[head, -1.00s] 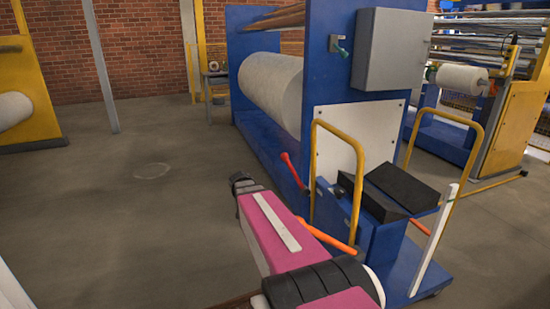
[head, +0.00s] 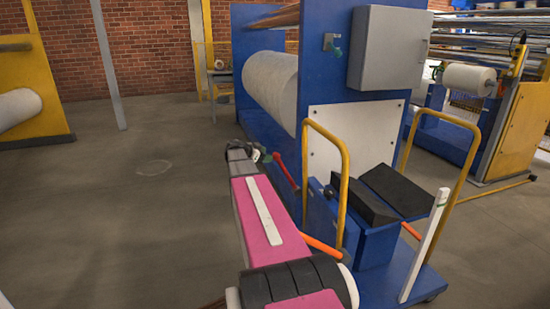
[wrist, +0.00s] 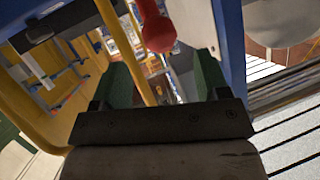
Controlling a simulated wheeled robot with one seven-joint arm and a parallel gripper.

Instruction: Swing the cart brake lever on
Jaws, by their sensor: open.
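The red lever (head: 287,172) stands tilted at the left side of the blue cart (head: 322,222), with its rounded end upper left. In the wrist view its red knob (wrist: 158,32) shows at the top centre, ahead of and roughly between the fingers. My gripper (head: 260,153) is just left of the lever's upper end in the head view, partly hidden by my pink arm. In the wrist view my gripper (wrist: 163,76) has two green fingers spread apart with nothing held between them. I cannot tell whether a finger touches the lever.
The cart has yellow hoop handles (head: 343,165), black sloped pads (head: 395,192), a white post (head: 425,245) and an orange bar (head: 322,246). A blue machine frame (head: 318,60) with a large white roll (head: 270,85) stands behind. The floor at left is clear.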

